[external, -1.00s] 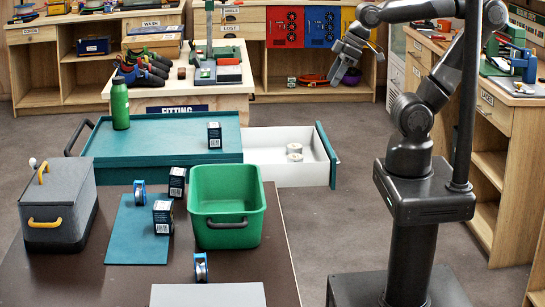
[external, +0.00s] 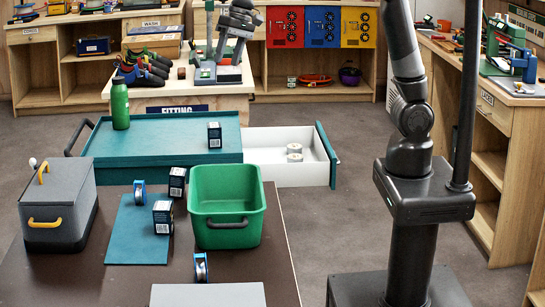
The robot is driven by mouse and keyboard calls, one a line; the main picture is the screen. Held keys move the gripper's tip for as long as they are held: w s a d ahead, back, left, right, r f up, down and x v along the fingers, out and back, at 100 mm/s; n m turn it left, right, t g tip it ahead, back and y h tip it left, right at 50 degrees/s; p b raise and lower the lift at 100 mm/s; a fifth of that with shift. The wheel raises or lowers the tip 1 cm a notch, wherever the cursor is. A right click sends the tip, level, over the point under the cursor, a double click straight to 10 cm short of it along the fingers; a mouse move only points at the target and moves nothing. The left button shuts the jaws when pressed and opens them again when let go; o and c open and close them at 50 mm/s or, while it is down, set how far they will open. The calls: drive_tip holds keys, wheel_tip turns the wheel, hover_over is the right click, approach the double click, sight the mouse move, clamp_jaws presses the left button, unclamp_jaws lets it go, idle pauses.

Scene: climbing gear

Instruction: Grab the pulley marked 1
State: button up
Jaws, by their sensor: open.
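No mark 1 is legible on anything here, so I cannot tell which thing is the pulley. A blue wheel-like piece (external: 139,192) stands on the teal mat at the front left, and a similar blue wheel-like piece (external: 201,267) stands nearer on the brown table. Two pale round pieces (external: 294,153) sit in the open white drawer. My gripper (external: 230,52) is at the top, in front of the fitting bench and far from these pieces. It is open and looks empty. It partly hides the tools on that bench.
A green bin (external: 227,244), a grey lidded box (external: 58,232) and small black boxes (external: 163,217) stand on the brown table (external: 120,285). A green bottle (external: 120,105) stands on the teal bench top (external: 170,130). The drawer (external: 332,155) sticks out right. Floor is clear around it.

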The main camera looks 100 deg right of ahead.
drive_tip(key=w+a+f+m+g, duration=0.1)
drive_tip(key=w+f+m, duration=0.1)
drive_tip(key=w, duration=0.4)
drive_tip(key=w+a+f+m, duration=0.1)
drive_tip(key=w+f, duration=0.2)
drive_tip(key=w, duration=0.2)
drive_tip(key=m+g+y, duration=0.2)
drive_tip(key=m+y, duration=0.1)
drive_tip(key=m, duration=0.4)
hover_over(139, 203)
drive_tip(key=d, duration=0.5)
wheel_tip(139, 203, down, 21)
drive_tip(key=x, duration=1.1)
drive_tip(key=shift+s+d+f, duration=0.25)
drive_tip(key=shift+s+d, duration=0.05)
drive_tip(key=shift+d, duration=0.05)
drive_tip(key=shift+c, duration=0.4)
drive_tip(key=c, duration=1)
drive_tip(key=shift+r, duration=0.1)
